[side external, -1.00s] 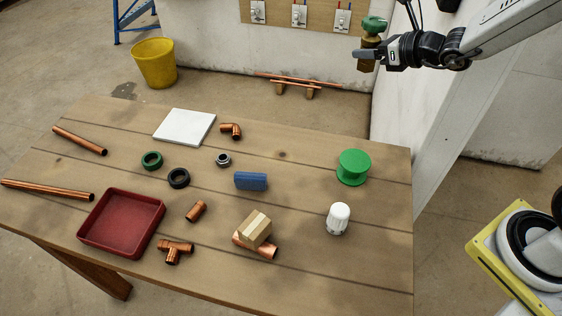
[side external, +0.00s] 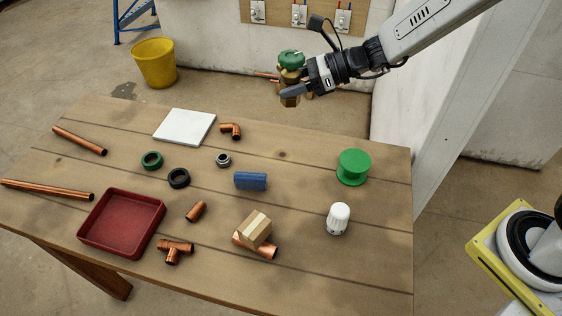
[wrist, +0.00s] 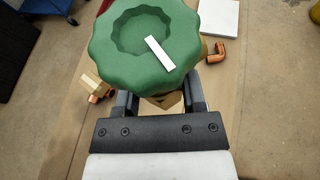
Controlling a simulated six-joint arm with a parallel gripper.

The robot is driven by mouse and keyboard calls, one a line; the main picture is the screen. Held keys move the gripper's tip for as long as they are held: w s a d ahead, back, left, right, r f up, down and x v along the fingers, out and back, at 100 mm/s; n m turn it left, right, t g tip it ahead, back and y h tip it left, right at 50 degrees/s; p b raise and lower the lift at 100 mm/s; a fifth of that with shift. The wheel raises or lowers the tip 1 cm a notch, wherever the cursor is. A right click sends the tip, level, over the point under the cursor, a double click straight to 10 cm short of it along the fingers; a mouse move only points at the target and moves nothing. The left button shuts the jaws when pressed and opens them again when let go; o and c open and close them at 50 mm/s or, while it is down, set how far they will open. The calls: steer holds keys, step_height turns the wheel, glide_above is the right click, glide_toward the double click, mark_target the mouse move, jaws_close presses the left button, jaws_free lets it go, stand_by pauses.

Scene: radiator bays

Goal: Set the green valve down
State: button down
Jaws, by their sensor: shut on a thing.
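The green valve has a round green handwheel (side external: 291,59) on a brass body (side external: 290,98). My gripper (side external: 293,90) is shut on its brass body and holds it upright in the air near the bench's back edge in the side view. In the wrist view the green handwheel (wrist: 145,38), with a white mark on top, fills the upper middle. It hides most of the brass body and the fingertips of my gripper (wrist: 160,100). The wooden bench (side external: 310,215) lies below, apart from the valve.
Bare wood lies between the elbow and the spool.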

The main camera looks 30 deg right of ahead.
steer(key=s+a+f+n+g, duration=0.3)
steer(key=a+f+n+g, duration=0.1)
steer(key=a+g, duration=0.1)
steer(key=s+a+f+n+g+y, duration=0.1)
steer(key=s+a+f+n+g, duration=0.2)
steer(key=a, duration=0.4)
steer(key=shift+s+f+n+g, duration=0.4)
steer(key=shift+s+n+g, duration=0.45)
steer(key=shift+g, duration=0.25)
steer(key=shift+w+a, duration=0.15)
steer(key=shift+w+a+f, duration=1.1)
steer(key=shift+w+f, duration=0.4)
steer(key=shift+w, duration=0.4)
steer(key=shift+w+a+f, duration=1.1)
steer(key=shift+w+f, duration=0.45)
steer(key=shift+w, duration=0.4)
steer(key=shift+w+a+f, duration=1.1)
steer(key=shift+w+f, duration=0.4)
steer(key=shift+w, duration=0.4)
steer(key=shift+f, duration=0.1)
steer(key=shift+w+a+f, duration=0.15)
steer(key=shift+w+f, duration=0.15)
steer(key=shift+f, duration=1.55)
